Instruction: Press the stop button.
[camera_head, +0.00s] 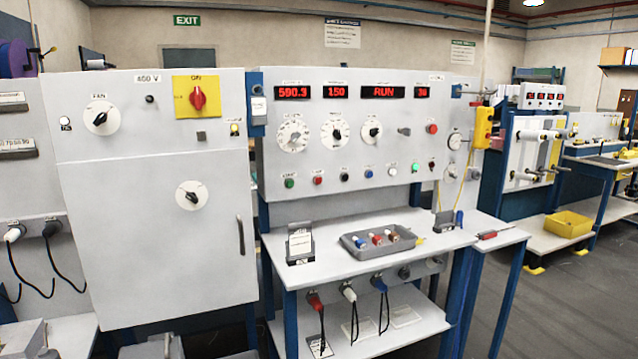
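The control panel (355,150) stands at the centre, with a row of small round buttons along its lower part. A green button (289,182) is at the left end, and a red button (318,180) is just right of it. A larger red button (432,128) sits higher at the panel's right side. The labels are too small to read, so I cannot tell for certain which is the stop button. The red display (384,92) at the top reads RUN. Neither of my grippers is in view.
A shelf with a grey tray (350,246) of small coloured parts juts out below the panel. A black-based card holder (300,257) stands at its left. A grey cabinet (150,270) with a red-yellow switch (198,97) is on the left. Floor at right is partly clear.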

